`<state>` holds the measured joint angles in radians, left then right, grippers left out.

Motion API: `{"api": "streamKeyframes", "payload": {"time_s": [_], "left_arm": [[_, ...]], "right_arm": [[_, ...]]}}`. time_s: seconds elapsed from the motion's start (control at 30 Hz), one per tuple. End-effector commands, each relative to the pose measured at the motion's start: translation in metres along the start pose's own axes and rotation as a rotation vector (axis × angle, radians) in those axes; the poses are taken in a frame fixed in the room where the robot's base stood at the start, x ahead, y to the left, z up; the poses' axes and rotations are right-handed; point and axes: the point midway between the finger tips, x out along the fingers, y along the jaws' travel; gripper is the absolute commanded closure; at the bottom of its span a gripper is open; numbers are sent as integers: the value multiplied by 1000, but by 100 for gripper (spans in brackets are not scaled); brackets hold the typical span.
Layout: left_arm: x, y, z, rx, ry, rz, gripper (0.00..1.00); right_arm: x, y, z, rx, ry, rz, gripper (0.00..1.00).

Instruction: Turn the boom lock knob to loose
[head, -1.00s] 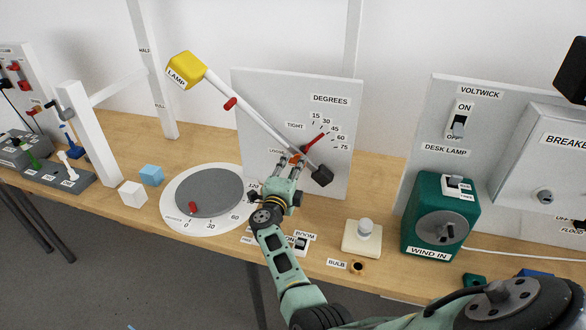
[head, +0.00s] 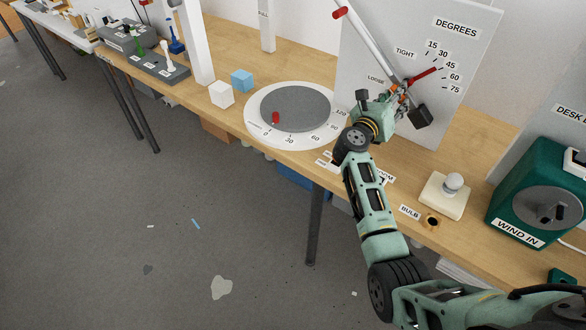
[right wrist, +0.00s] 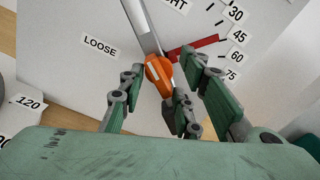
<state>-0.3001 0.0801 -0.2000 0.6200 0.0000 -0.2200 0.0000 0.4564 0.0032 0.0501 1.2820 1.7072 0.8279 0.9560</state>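The orange boom lock knob (right wrist: 157,70) with a white mark sits on the upright grey board, at the boom's lower end. The LOOSE label (right wrist: 100,46) is to its left; the partly cut-off TIGHT label (right wrist: 174,4) is above. The knob's long side runs up and slightly left. My right gripper (right wrist: 164,76) is open, its fingers on both sides of the knob; I cannot tell whether they touch it. In the head view my right gripper (head: 394,96) largely hides the knob. My left gripper is not in view.
The boom (head: 368,38) slants past the knob to a dark block (head: 420,117). A red pointer (head: 423,75) lies by the degree scale. A round turntable (head: 295,108), a bulb base (head: 444,196) and a green winder (head: 535,200) stand on the table nearby.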

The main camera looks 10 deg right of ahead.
Motion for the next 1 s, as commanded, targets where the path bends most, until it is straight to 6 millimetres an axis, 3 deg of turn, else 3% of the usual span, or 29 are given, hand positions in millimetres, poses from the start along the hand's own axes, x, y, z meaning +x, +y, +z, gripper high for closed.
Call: {"api": "streamKeyframes", "payload": {"time_s": [0.03, 0.27, 0.63, 1.0], "left_arm": [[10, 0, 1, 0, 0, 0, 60], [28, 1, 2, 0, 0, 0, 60], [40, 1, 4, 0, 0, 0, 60], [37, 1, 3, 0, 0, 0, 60]], "right_arm": [[0, 1, -4, 71, -4, 1, 70], [-1, 0, -3, 403, -3, 3, 70], [-80, 0, -3, 393, 4, 3, 70], [-118, 4, 60, 35, -375, 152, 70]]}}
